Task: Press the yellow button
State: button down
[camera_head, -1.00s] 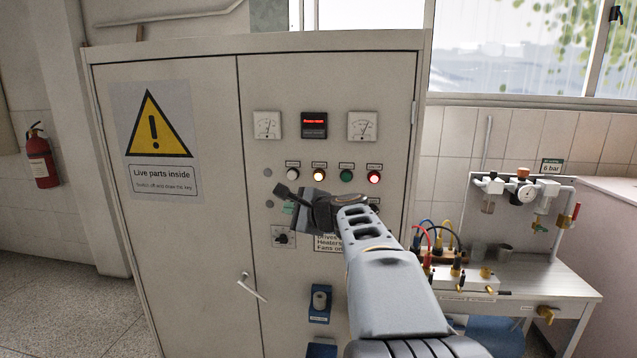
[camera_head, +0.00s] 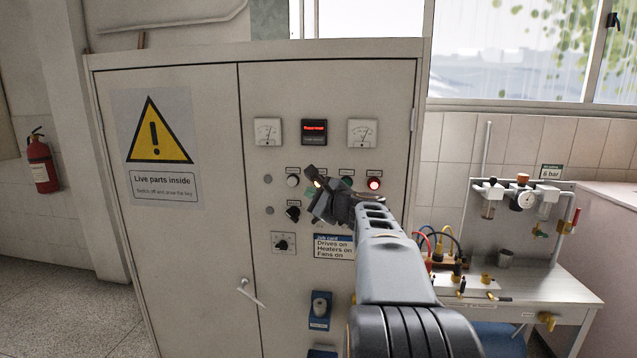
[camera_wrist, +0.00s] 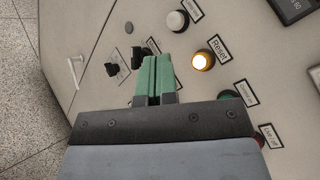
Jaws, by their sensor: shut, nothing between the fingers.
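The yellow button is lit on the right door of the grey cabinet (camera_head: 380,95). In the head view my gripper mostly covers it, leaving only a small glow. The wrist view shows the yellow button (camera_wrist: 203,60) whole, beside a label reading "Reset". My gripper (camera_head: 318,200) is in front of the button row in the head view. In the wrist view its green fingers (camera_wrist: 153,62) are shut together and empty. They lie to the left of the yellow button there; I cannot tell how far they are from the panel.
A white button (camera_wrist: 177,20), a green button (camera_wrist: 230,98) and a red lit button (camera_head: 374,184) share the row. A black selector switch (camera_head: 292,213) and a rotary switch (camera_head: 283,243) are below. A door handle (camera_head: 250,292) sticks out lower left. A bench (camera_head: 565,290) stands right.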

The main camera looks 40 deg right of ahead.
aim_at(317, 186)
jog(key=shift+w+d+p, duration=1.45)
jog(key=shift+w+d, duration=0.95)
jog(key=shift+w, duration=0.1)
dwell(0.4)
jog(key=shift+w+d, duration=0.25)
jog(key=shift+w, duration=0.05)
jog(key=shift+w+d, duration=0.35)
dwell(0.9)
jog(key=shift+s+a, duration=0.1)
jog(key=shift+s+a+b, duration=0.5)
jog(key=shift+s, duration=0.05)
jog(key=shift+s+a, duration=0.1)
dwell(0.4)
